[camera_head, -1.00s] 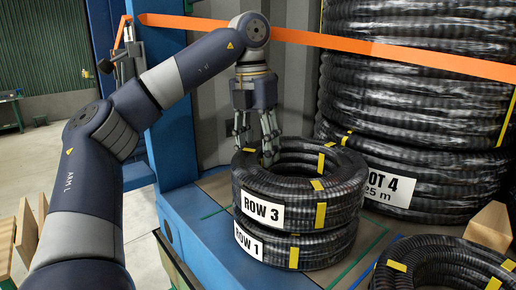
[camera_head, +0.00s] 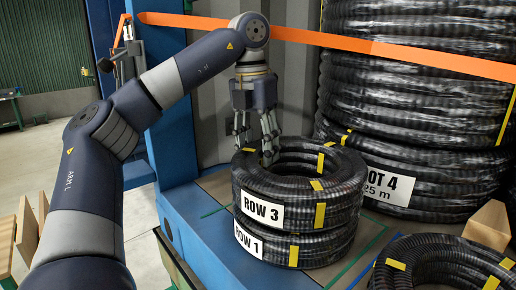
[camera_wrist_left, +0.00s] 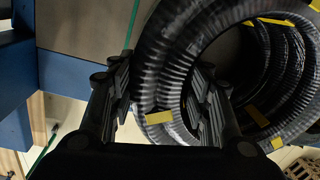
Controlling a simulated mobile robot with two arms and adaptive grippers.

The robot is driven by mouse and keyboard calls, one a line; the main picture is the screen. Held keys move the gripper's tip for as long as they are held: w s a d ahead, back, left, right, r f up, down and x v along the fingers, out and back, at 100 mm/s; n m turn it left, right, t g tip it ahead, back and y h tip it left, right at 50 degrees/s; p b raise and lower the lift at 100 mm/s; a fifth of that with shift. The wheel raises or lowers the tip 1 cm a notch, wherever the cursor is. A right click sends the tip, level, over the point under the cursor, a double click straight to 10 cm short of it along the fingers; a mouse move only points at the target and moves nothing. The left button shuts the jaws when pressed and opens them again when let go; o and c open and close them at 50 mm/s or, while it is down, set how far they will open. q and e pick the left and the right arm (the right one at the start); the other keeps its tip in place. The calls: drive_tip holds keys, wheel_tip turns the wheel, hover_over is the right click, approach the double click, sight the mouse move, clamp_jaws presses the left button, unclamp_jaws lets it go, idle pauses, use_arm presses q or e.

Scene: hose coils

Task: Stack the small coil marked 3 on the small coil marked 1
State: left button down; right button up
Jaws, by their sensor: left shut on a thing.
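The small coil marked 3 (camera_head: 330,194) is black ribbed hose with yellow tape and a white ROW 3 label. It lies flat on top of the small coil marked 1 (camera_head: 318,251), whose ROW 1 label shows just below. The two look closely aligned. My left gripper (camera_head: 256,158) points down at the back-left of the upper coil, with its fingers on either side of the coil's ring. In the left wrist view my left gripper (camera_wrist_left: 165,95) has the ring of the upper coil (camera_wrist_left: 160,70) between its fingers. My right gripper is not in view.
Another coil (camera_head: 445,262) lies at the lower right, beside a wooden wedge (camera_head: 490,224). An orange strap (camera_head: 330,42) crosses above. A blue post (camera_head: 172,110) stands left.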

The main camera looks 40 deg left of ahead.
use_arm(q)
drive_tip(key=shift+f+b, duration=0.35)
drive_tip(key=shift+f, duration=0.1)
idle(0.6)
drive_tip(key=c, duration=0.8)
unclamp_jaws()
drive_tip(key=shift+o, duration=0.2)
drive_tip(key=shift+s+d, duration=0.1)
drive_tip(key=shift+f, duration=0.15)
